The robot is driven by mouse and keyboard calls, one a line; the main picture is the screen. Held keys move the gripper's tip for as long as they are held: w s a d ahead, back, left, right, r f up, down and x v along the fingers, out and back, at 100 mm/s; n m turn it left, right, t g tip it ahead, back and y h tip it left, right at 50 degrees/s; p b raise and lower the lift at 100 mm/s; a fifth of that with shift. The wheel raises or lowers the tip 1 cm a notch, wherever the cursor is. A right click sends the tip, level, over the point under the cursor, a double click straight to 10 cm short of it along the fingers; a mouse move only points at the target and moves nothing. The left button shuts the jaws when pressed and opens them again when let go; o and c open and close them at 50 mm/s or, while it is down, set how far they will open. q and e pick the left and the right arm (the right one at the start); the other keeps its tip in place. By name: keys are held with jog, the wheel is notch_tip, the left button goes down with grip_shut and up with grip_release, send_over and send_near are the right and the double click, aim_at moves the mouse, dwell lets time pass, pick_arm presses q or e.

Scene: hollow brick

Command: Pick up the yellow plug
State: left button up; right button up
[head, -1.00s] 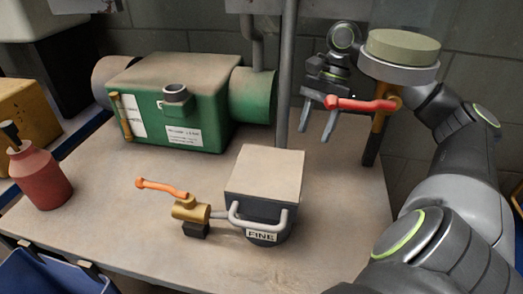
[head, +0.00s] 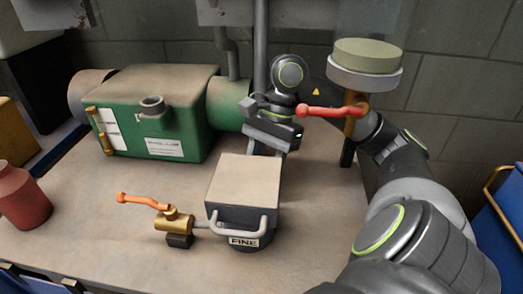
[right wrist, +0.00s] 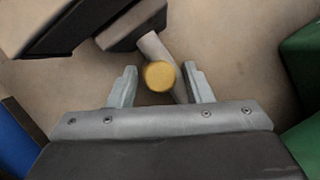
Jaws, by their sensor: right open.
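In the right wrist view a round yellow plug (right wrist: 160,76) shows end-on between the two fingers of my right gripper (right wrist: 160,85). It lies over a short grey pipe or bar, and a gap shows between it and each finger. The gripper is open. In the head view my right gripper (head: 268,140) points down behind the dark box labelled FINE (head: 241,187). Its fingertips are partly hidden there, and I cannot see the plug in that view. My left gripper is not in view.
A green machine (head: 185,115) stands left of the gripper. A red lever (head: 331,111) and a pale round cap (head: 366,57) are close on the right. A brass valve with an orange lever (head: 140,200) stands front left.

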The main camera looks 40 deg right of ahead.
jog(key=shift+x, duration=1.5)
jog(key=shift+c, duration=0.4)
jog(key=shift+r, duration=0.1)
jog(key=c, duration=0.6)
